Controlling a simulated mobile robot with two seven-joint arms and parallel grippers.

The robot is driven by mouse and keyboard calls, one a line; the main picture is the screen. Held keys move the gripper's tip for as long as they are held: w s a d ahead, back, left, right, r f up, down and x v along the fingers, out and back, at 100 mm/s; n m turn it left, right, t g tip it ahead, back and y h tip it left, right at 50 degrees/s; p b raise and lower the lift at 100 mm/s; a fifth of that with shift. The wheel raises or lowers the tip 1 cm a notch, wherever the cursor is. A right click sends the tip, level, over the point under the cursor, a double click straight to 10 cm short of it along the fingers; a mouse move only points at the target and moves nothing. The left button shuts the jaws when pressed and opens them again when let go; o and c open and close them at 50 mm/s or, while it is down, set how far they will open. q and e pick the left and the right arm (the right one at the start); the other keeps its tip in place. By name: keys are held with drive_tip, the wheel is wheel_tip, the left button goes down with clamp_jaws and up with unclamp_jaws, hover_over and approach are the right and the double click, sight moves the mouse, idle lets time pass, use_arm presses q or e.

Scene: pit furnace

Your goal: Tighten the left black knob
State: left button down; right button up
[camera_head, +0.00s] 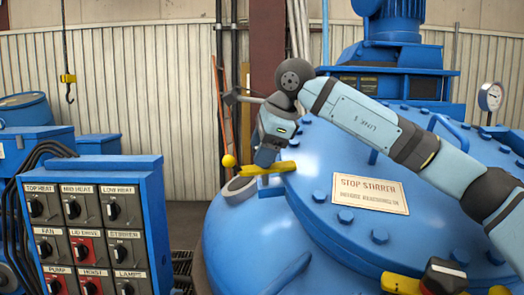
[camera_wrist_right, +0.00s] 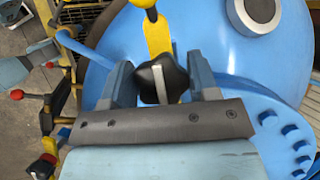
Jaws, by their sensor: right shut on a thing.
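The left black knob (camera_wrist_right: 174,72) is star-shaped and sits between the fingers of my right gripper (camera_wrist_right: 161,84) in the right wrist view. In the head view my right gripper (camera_head: 266,157) reaches down from above onto the yellow clamp (camera_head: 262,169) at the left side of the blue furnace lid. It is shut on the knob, which the gripper hides in the head view. The clamp arm ends in a yellow ball (camera_head: 229,160). A second black knob (camera_head: 444,275) stands on another yellow clamp at the lower right.
The blue lid (camera_head: 330,160) carries a "STOP STIRRER" sign (camera_head: 370,194), bolts, a motor (camera_head: 395,25) and a gauge (camera_head: 490,97). A blue control panel (camera_head: 95,230) with several switches stands at the left. A crane hook (camera_head: 68,85) hangs at the back left.

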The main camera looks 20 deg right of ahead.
drive_tip(key=o, duration=0.9)
drive_tip(key=v, duration=1.4)
drive_tip(key=shift+f, duration=0.1)
